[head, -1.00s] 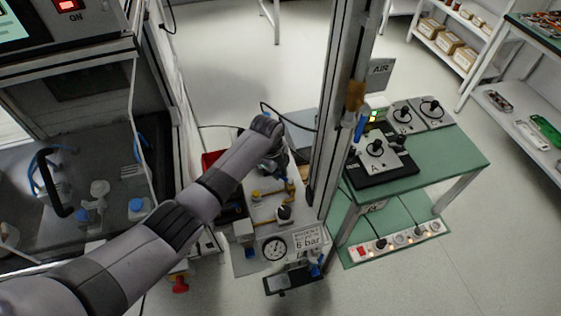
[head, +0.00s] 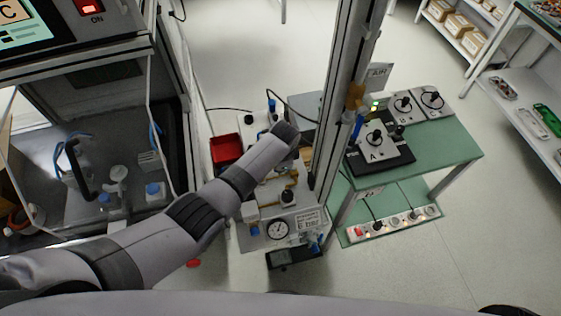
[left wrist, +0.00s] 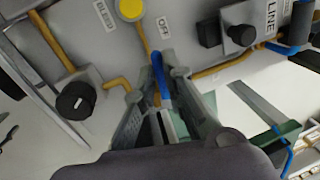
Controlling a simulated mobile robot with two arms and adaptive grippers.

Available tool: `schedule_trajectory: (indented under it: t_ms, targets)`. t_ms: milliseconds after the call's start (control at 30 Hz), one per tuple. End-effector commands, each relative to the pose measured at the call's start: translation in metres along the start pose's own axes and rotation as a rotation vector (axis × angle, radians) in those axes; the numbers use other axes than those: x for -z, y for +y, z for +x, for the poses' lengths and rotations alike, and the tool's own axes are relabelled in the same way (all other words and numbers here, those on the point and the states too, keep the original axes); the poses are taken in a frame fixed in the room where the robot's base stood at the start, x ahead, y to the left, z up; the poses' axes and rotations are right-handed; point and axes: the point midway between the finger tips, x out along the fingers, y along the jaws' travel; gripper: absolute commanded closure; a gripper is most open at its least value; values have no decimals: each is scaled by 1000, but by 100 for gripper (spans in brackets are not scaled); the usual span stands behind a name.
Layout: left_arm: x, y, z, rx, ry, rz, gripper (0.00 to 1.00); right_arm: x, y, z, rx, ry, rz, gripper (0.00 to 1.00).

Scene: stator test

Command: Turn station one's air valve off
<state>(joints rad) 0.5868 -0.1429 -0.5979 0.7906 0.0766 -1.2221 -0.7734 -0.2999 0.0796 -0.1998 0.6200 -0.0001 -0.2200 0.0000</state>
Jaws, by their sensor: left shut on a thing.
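The blue valve handle (left wrist: 163,80) is in the left wrist view, on a grey panel below an OFF label (left wrist: 163,27). My left gripper (left wrist: 159,84) has its fingers on either side of the handle and is shut on it. The handle's far end points up toward the label. In the head view my left arm reaches over the air panel (head: 252,238); its wrist hides the fingers and the handle. My right gripper is not in view.
The panel carries a pressure gauge (head: 278,229), a black knob (left wrist: 75,100), a yellow cap (left wrist: 130,9) and a LINE knob (left wrist: 240,33). A metal post (head: 340,110) stands close right of my wrist. A red bin (head: 226,149) is left; a green table (head: 440,150) is right.

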Motion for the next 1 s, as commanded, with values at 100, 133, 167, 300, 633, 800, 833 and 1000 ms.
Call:
schedule_trajectory:
  t_ms: [100, 133, 167, 300, 633, 800, 833, 1000]
  targets:
    - [0, 2, -1, 0, -10, -46, 100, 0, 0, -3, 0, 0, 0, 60]
    - [0, 2, -1, 0, -12, -56, 100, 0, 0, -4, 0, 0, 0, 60]
    - [0, 3, -1, 0, -13, -65, 100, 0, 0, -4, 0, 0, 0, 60]
    - [0, 4, -1, 0, -19, -92, 100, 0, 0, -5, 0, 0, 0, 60]
    - [0, 4, -1, 0, -21, -104, 100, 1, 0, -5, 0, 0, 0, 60]
    - [0, 5, -1, -1, -21, -104, 88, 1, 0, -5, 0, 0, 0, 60]
    - [0, 5, -1, -1, -21, -104, 86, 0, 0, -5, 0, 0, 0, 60]
    - [0, 5, -1, -1, -21, -103, 75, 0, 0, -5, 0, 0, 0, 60]
